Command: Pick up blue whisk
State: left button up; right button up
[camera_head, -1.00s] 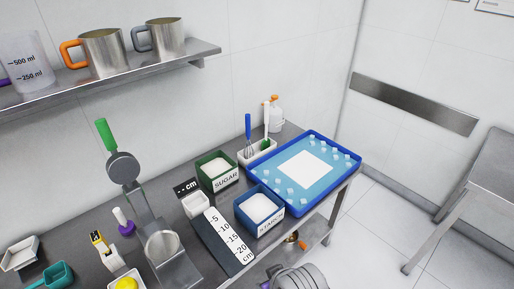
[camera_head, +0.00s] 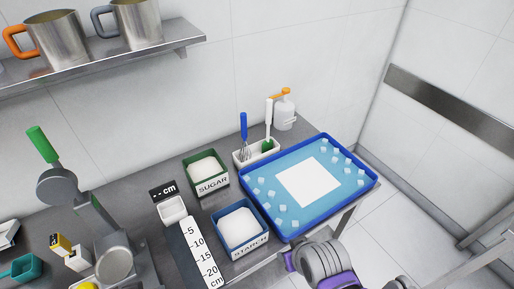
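The blue whisk (camera_head: 244,138) stands upright in a small white holder (camera_head: 242,158) at the back of the counter. Its blue handle points up and its wire end sits down in the holder. A white-handled tool with a green end (camera_head: 268,128) stands beside it in the same holder. A grey and purple part of one of my arms shows at the bottom right, below the blue tray.
A green sugar bin (camera_head: 205,173) and a blue starch bin (camera_head: 240,228) stand left and front of the holder. A blue-rimmed tray (camera_head: 262,212) with white cubes lies right. A pump bottle (camera_head: 285,112) stands behind. A shelf with mugs (camera_head: 140,24) hangs upper left.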

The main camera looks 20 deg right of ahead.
aim_at(243, 116)
jog(key=i+l, duration=0.15)
jog(key=l, duration=0.2)
jog(key=i+l, duration=0.15)
jog(key=l, duration=0.2)
jog(key=i+l, duration=0.15)
jog(key=l, duration=0.25)
